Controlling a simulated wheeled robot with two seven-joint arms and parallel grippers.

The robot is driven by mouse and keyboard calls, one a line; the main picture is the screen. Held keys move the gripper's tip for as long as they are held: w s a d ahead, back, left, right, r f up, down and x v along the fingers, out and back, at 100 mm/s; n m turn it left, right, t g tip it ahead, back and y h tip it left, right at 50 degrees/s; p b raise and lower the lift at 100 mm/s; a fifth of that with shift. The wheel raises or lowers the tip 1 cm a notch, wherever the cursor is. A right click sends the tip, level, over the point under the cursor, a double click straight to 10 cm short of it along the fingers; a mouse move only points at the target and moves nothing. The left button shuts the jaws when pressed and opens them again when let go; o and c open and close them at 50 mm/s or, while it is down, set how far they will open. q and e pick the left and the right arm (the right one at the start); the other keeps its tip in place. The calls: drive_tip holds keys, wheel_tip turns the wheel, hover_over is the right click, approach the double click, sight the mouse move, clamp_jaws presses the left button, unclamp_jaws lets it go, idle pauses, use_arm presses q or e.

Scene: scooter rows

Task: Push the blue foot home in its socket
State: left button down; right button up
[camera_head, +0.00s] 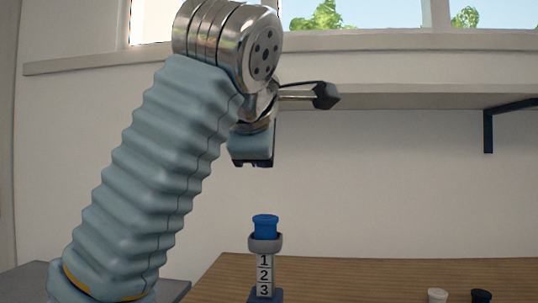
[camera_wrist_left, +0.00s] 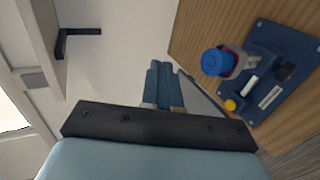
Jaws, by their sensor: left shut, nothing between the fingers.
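The blue foot (camera_head: 265,226) stands upright in the grey ring-shaped socket (camera_head: 265,245) on top of a post marked 1, 2, 3. Part of the foot shows above the ring; how deep it sits inside is hidden. In the left wrist view the blue foot (camera_wrist_left: 213,62) and its pale grey collar (camera_wrist_left: 238,64) lie to the right of my fingers. My left gripper (camera_head: 252,162) is shut and empty, pointing down above the foot and a little left of it in the head view, with a clear gap between. Its closed fingers show in the left wrist view (camera_wrist_left: 166,68).
The post rises from a blue base plate (camera_wrist_left: 297,44) on the wooden table (camera_head: 350,275). The plate also carries a yellow knob (camera_wrist_left: 231,105), a white peg (camera_wrist_left: 250,85) and a black part (camera_wrist_left: 285,71). A wall shelf (camera_head: 400,97) is behind my left arm.

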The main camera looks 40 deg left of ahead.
use_arm(q)
hover_over(266, 228)
drive_tip(key=s, duration=0.1)
wheel_tip(266, 228, down, 5)
drive_tip(key=shift+r+b, duration=0.1)
drive_tip(key=shift+b, duration=0.2)
drive_tip(key=shift+f, duration=0.55)
